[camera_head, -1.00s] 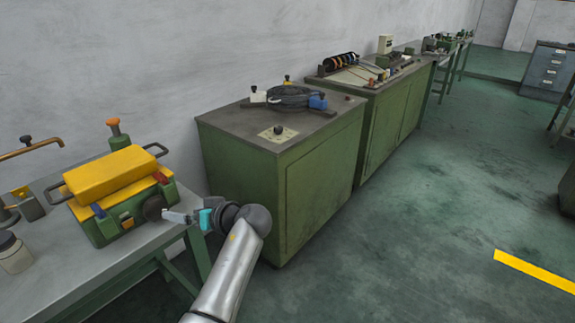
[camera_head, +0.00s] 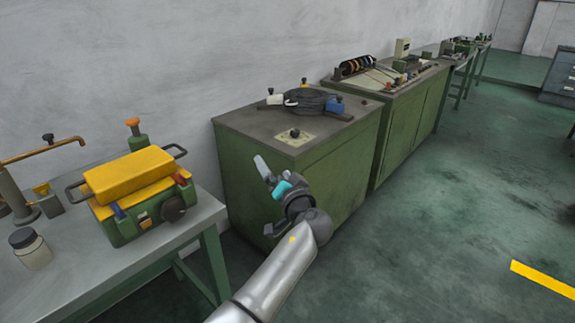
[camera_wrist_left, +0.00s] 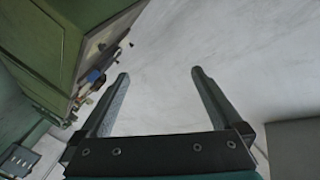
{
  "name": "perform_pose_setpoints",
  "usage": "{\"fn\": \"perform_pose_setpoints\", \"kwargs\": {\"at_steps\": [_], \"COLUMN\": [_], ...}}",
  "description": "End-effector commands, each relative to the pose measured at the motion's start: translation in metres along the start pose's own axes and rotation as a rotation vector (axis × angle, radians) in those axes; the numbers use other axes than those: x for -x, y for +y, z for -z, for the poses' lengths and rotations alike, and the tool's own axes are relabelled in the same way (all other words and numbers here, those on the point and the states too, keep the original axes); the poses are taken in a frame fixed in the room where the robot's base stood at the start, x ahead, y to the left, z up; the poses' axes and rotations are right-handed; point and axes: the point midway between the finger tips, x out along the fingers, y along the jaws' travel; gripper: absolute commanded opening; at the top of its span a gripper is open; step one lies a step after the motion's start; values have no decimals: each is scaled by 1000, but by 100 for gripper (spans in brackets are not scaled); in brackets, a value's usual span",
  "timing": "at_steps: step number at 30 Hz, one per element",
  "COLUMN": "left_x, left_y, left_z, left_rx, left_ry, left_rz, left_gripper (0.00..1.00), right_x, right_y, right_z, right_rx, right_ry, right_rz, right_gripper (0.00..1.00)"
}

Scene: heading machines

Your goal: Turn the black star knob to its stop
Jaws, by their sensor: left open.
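A small black knob (camera_head: 295,133) stands on a pale plate on top of the near green cabinet. A round dark knob (camera_head: 174,209) sits on the front of the green box on the table. Both are too small to tell which is star-shaped. My left gripper (camera_head: 264,168) is in front of the near cabinet, apart from both knobs, with its fingers pointing up and to the left. In the left wrist view my left gripper (camera_wrist_left: 160,76) is open and empty, with bare wall between its fingers. My right gripper is not in view.
The near cabinet (camera_head: 240,180) also carries a coiled black cable (camera_head: 310,99) and a blue block (camera_head: 334,104). The green box has a yellow lid (camera_head: 130,173) and stands on a grey table (camera_head: 90,262) beside a jar (camera_head: 32,250). The floor at right is clear.

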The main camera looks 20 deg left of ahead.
Motion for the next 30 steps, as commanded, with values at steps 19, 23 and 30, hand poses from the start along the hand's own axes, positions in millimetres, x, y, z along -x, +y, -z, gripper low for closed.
{"fn": "perform_pose_setpoints", "kwargs": {"at_steps": [19,23,30], "left_x": [12,11,16], "left_y": [18,18,54], "left_z": [29,29,-23], "left_rx": [-67,-67,-128], "left_ry": [106,105,35], "left_rz": [-48,-48,-159], "left_gripper": [100,100,100], "right_x": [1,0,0], "right_y": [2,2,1], "right_z": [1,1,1], "right_rx": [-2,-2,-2], "right_ry": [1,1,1], "right_rz": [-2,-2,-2], "right_gripper": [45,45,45]}}
